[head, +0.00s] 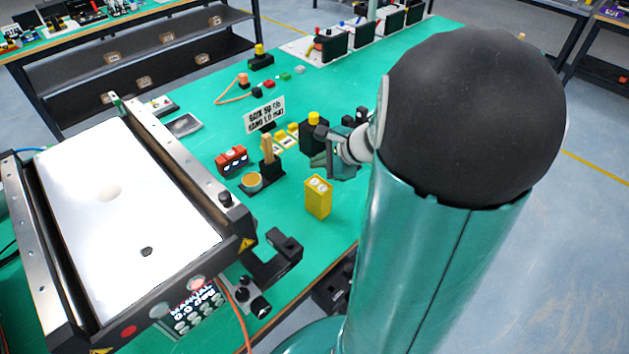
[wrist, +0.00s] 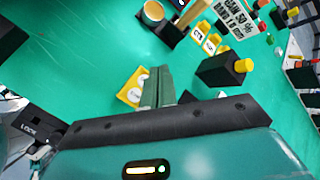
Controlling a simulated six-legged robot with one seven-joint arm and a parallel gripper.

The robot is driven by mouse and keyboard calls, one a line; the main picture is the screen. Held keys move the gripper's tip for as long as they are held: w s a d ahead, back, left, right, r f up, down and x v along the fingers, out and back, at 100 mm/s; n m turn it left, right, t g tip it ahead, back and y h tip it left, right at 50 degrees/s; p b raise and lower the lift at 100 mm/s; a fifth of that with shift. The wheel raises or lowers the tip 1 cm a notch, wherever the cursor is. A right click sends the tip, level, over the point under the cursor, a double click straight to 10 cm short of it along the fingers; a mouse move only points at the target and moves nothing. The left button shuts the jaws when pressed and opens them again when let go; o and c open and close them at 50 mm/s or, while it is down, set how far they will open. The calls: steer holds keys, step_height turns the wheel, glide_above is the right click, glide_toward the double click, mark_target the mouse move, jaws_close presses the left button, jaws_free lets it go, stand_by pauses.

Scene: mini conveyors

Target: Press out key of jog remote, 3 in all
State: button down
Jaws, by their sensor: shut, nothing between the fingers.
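The jog remote (head: 317,196) is a small yellow box with two pale round keys on its top, standing on the green table. In the wrist view the remote (wrist: 129,90) is just left of my fingers, its lower part hidden behind my gripper. The key markings are too small to read. My gripper (head: 325,162) is shut and empty, above and behind the remote in the head view. In the wrist view the fingertips of my gripper (wrist: 158,72) are together, and appear beside the remote's right edge. I cannot tell whether they touch it.
A black box with a yellow button (wrist: 225,70) stands right of my fingers. The conveyor (head: 110,200) fills the left. Green table around the remote is clear.

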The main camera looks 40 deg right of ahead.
mark_target(319, 184)
steer(key=shift+f, duration=1.75)
stand_by(0.7)
steer(key=shift+f, duration=0.4)
steer(key=shift+f, duration=0.4)
stand_by(0.5)
steer(key=shift+r, duration=0.85)
steer(key=shift+r, duration=2.5)
